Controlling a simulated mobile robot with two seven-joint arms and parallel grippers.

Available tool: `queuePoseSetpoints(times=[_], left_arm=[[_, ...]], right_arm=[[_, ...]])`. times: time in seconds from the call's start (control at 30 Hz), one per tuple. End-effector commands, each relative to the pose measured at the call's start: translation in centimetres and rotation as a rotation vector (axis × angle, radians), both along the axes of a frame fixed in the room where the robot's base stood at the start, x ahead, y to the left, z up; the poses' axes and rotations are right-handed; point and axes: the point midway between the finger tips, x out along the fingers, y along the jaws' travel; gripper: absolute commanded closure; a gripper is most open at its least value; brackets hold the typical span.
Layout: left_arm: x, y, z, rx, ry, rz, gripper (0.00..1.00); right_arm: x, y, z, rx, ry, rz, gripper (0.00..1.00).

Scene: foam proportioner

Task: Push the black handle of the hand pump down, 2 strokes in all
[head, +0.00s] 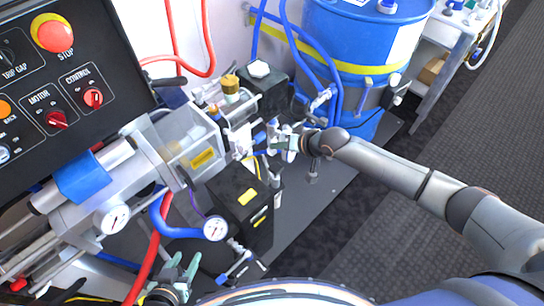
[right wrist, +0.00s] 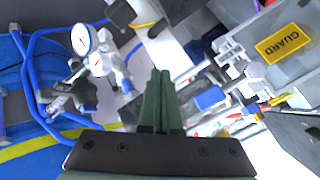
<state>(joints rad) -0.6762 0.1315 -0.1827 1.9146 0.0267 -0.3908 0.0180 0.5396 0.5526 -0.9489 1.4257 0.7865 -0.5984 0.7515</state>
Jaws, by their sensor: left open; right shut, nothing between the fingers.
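A black bar-like handle (head: 167,82) sticks out beside the right edge of the control panel; I cannot tell for sure that it is the hand pump's handle. My right gripper (head: 284,143) is shut and empty among the small valves and fittings at the middle of the machine, apart from that bar. Its green fingers (right wrist: 160,98) lie together in the right wrist view, over the fittings. My left gripper (head: 178,272) is open and empty at the bottom, low in front of the machine. The hand pump's body cannot be made out clearly.
A blue drum (head: 350,40) with a yellow band and blue hoses stands behind my right gripper. A black box (head: 245,195), a pressure gauge (head: 215,229) and a clear guard box (head: 190,138) crowd the left side. The dark floor at right is clear.

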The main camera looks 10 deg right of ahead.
Motion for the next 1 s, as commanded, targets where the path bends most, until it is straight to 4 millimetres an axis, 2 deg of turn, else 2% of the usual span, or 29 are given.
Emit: queuePoseSetpoints(times=[0.37, 0.53, 0.7, 1.0], left_arm=[[-0.3, 0.0, -0.3, 0.000, 0.008, 0.000, 0.50], [-0.3, 0.0, -0.8, 0.000, 0.009, -0.001, 0.50], [-0.3, 0.0, -1.9, 0.000, 0.009, -0.001, 0.50], [-0.3, -0.1, -6.3, 0.000, 0.009, -0.001, 0.50]], right_arm=[[0.1, -0.1, 0.0, 0.000, 0.001, -0.001, 1.00], [0.0, 0.0, -0.7, 0.000, 0.001, -0.001, 1.00], [0.0, 0.0, -2.4, 0.000, 0.002, -0.001, 1.00], [0.1, -0.1, -6.5, -0.001, -0.001, -0.002, 1.00]])
